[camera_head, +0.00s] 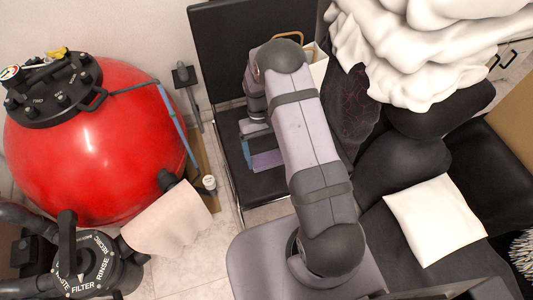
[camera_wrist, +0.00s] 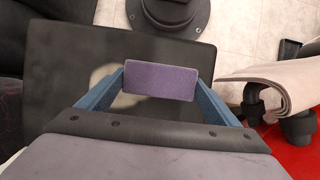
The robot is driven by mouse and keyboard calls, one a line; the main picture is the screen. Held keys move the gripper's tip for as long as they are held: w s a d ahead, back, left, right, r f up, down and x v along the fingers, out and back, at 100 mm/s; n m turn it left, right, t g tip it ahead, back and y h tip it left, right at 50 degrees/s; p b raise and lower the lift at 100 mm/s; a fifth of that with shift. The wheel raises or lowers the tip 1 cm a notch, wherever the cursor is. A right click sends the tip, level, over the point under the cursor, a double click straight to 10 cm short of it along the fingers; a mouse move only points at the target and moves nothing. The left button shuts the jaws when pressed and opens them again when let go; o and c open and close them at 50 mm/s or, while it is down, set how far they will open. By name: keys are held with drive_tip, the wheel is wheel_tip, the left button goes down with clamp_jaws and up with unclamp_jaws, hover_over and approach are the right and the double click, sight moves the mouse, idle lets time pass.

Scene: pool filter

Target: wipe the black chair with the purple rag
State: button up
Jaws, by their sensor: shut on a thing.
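The purple rag (camera_head: 267,160) is a small flat purple block in the head view, low over the seat of the black chair (camera_head: 262,187). My gripper (camera_head: 247,150) is shut on the rag. In the wrist view the rag (camera_wrist: 160,81) sits between the two blue fingers, with the dark chair seat (camera_wrist: 70,70) behind it. A pale smudge shows on the seat near the rag. I cannot tell whether the rag touches the seat. My arm hides part of the chair in the head view.
A large red filter tank (camera_head: 95,150) stands at the left, with a pink towel (camera_head: 168,222) draped in front. A bag (camera_head: 316,65) stands behind my arm. White fabric (camera_head: 430,45) and a white cushion (camera_head: 434,219) are at the right. Tiled floor (camera_head: 190,270) shows between tank and chair.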

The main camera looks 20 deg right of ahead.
wheel_tip(320, 180, down, 4)
drive_tip(key=b, duration=0.3)
drive_tip(key=shift+f, duration=0.15)
drive_tip(key=shift+d+f+b, duration=0.1)
drive_tip(key=shift+f+b, duration=0.45)
drive_tip(key=shift+f, duration=0.35)
drive_tip(key=shift+d+r, duration=0.1)
drive_tip(key=shift+d, duration=0.7)
drive_tip(key=shift+c, duration=0.4)
drive_tip(key=shift+d+b, duration=1.5)
drive_tip(key=shift+d, duration=4.55)
drive_tip(key=shift+w+a+r+b, duration=0.1)
drive_tip(key=shift+w+a+b, duration=0.2)
drive_tip(key=shift+w, duration=0.2)
drive_tip(key=shift+w+a+b, duration=0.15)
drive_tip(key=shift+w+b, duration=0.2)
drive_tip(key=shift+w, duration=0.15)
drive_tip(key=shift+a, duration=1.2)
drive_tip(key=shift+a+b, duration=0.75)
drive_tip(key=shift+a, duration=4.5)
drive_tip(key=shift+w+a, duration=0.15)
drive_tip(key=shift+w, duration=0.8)
drive_tip(key=shift+s+d+p, duration=0.1)
drive_tip(key=shift+d+p, duration=0.35)
drive_tip(key=shift+d, duration=6.1)
drive_tip(key=r+p, duration=0.2)
drive_tip(key=shift+d+r, duration=0.3)
drive_tip(key=shift+d, duration=0.05)
drive_tip(key=shift+r+p, duration=2.3)
drive_tip(key=shift+r, duration=0.4)
